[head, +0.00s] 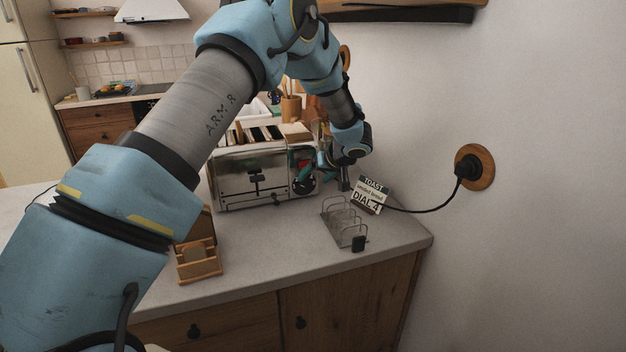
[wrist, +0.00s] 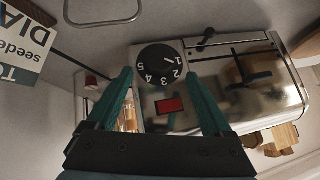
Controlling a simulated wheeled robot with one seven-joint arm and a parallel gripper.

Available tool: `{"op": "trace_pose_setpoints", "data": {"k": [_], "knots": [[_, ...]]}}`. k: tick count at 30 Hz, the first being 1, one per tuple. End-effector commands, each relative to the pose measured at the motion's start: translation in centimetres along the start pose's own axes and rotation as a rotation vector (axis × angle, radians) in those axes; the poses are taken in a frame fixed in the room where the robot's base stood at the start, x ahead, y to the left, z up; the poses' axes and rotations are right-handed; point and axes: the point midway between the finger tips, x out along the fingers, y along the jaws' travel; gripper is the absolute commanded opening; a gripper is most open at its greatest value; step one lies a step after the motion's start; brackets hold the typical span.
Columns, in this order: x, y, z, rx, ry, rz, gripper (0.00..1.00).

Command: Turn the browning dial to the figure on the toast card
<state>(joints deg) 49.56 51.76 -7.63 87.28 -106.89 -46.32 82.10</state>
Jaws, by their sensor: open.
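The chrome toaster (head: 240,180) stands on the counter. Its round black browning dial (wrist: 160,63) carries white figures 1 to 5, and its white pointer line points towards 1. My gripper (wrist: 158,73) is open and empty, with its teal fingers on either side of the dial in the wrist view; I cannot tell whether they touch it. In the head view my gripper (head: 311,172) is at the toaster's right front and partly covers the dial. The toast card (head: 369,195) reads "TOAST, seeded bread, DIAL 4"; part of it shows in the wrist view (wrist: 22,45).
A wire toast rack (head: 345,222) stands in front of the card. A wooden holder (head: 199,262) sits near the counter's front edge. A black cord runs to the wall plug (head: 468,166).

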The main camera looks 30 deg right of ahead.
Motion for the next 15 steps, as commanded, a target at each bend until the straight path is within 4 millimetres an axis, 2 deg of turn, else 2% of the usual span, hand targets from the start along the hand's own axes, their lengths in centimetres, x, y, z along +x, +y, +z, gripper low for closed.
{"op": "trace_pose_setpoints", "data": {"k": [4,7,15], "knots": [[0.0,-1.3,-1.2,-0.12,0.062,0.124,0.85],[-0.6,-2.4,-1.2,-0.211,0.073,0.238,0.85],[-2.6,-4.5,1.1,-0.348,-0.009,0.414,0.85]]}}
